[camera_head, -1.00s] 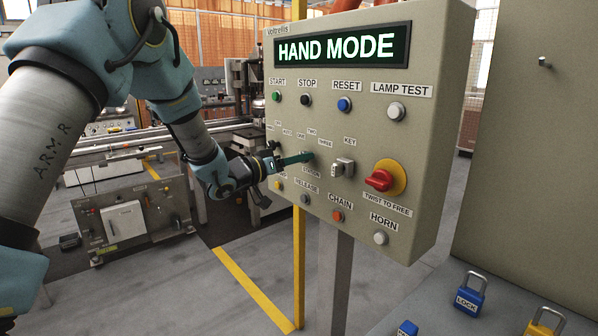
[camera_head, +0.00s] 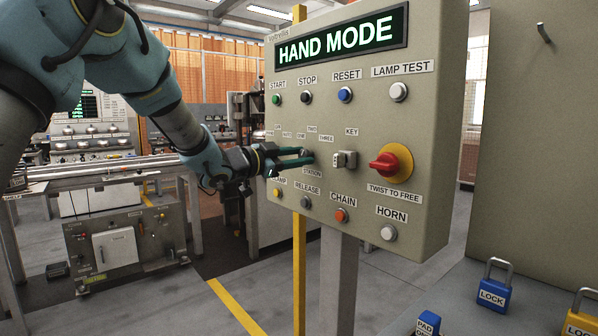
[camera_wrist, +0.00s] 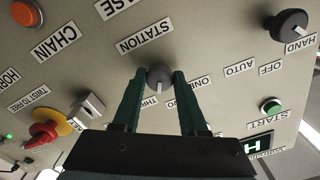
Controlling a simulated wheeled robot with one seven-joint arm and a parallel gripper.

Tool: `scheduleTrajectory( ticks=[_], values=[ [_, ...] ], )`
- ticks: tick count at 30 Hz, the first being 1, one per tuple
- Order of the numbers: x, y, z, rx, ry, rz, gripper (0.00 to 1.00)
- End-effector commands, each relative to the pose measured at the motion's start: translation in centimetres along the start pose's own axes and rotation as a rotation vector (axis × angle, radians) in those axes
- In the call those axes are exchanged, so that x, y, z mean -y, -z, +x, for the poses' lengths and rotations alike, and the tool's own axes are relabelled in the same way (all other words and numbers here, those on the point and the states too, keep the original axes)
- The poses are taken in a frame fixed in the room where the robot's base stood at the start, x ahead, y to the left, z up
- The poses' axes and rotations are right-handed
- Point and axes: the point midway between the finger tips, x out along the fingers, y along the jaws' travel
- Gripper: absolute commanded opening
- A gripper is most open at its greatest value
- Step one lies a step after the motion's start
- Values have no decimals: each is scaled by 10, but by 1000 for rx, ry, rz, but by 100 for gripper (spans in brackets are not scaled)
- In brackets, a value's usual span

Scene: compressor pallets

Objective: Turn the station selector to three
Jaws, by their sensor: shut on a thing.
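The station selector is a dark round knob (camera_wrist: 158,77) with a white pointer mark, on the panel above the STATION label in the head view. In the upside-down wrist view, its pointer faces the partly hidden THREE and TWO labels; I cannot tell exactly which it meets. My gripper (camera_wrist: 159,80) has its green fingers on either side of the knob and is shut on it. In the head view, my gripper (camera_head: 308,156) reaches the panel from the left and its fingertips hide the knob.
The beige control panel (camera_head: 430,130) reads HAND MODE. A key switch (camera_head: 345,159) and a red twist knob (camera_head: 385,166) sit right of the selector. A HAND/OFF/AUTO knob (camera_wrist: 289,25) is nearby.

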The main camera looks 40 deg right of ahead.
Motion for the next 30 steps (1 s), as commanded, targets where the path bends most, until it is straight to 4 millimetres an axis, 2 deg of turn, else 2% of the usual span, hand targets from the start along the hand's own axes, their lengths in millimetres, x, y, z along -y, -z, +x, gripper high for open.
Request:
scheduleTrajectory(
  ticks=[12,30],
  values=[
    [-1,-2,0,0,0,219,0],
    [0,0,0,1,-1,257,0]
  ],
)
